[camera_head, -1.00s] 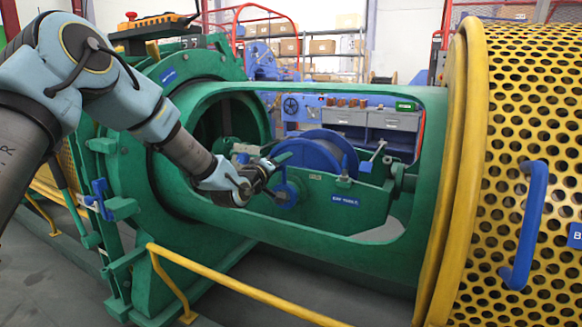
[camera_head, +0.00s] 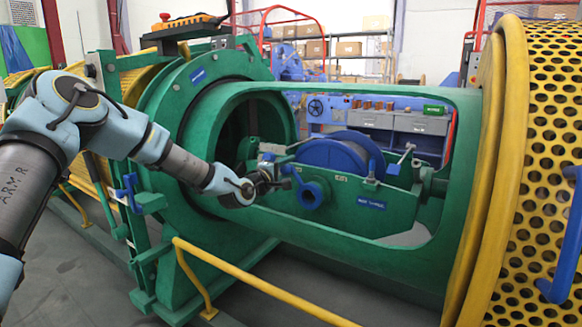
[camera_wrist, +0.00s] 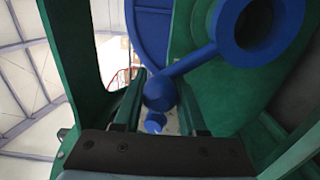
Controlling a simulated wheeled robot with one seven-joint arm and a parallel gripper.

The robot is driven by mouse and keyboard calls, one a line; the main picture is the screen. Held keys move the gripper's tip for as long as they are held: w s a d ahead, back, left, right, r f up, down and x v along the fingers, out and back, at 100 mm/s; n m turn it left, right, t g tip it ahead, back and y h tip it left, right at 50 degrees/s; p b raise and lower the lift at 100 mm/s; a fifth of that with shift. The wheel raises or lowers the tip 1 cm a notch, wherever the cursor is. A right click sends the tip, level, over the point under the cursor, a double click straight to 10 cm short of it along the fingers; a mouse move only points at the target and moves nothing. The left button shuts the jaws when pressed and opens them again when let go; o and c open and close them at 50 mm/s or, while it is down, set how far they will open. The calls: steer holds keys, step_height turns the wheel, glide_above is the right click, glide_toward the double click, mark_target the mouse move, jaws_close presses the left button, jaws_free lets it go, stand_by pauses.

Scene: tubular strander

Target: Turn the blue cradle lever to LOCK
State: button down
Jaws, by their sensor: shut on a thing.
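The blue cradle lever (camera_head: 311,195) sits on the green cradle wall, inside the opening of the green tube. In the wrist view its round blue hub (camera_wrist: 255,25) is at the upper right, and a rod runs down left to a ball knob (camera_wrist: 160,92). My gripper (camera_head: 280,179) is at the lever's upper left, and the wrist view (camera_wrist: 158,112) shows the knob between its two fingers. It is shut on the lever. A second blue ball (camera_wrist: 155,121) shows just below the knob. In the head view the rod is small and points up left. I cannot read a LOCK mark.
A blue reel (camera_head: 335,155) lies in the cradle behind the lever. A blue label plate (camera_head: 371,204) is on the cradle wall. The green tube's lower rim (camera_head: 330,245) and a yellow rail (camera_head: 260,285) are in front. A yellow perforated guard (camera_head: 550,130) stands at right.

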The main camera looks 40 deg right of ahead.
steer(key=shift+s+d+f, duration=0.15)
steer(key=shift+s+f, duration=0.15)
steer(key=shift+s, duration=0.2)
steer(key=c, duration=0.8)
jaws_free()
steer(key=o, duration=0.3)
steer(key=shift+w+r, duration=0.1)
steer(key=shift+w, duration=0.15)
steer(key=shift+a, duration=0.4)
steer(key=v, duration=1)
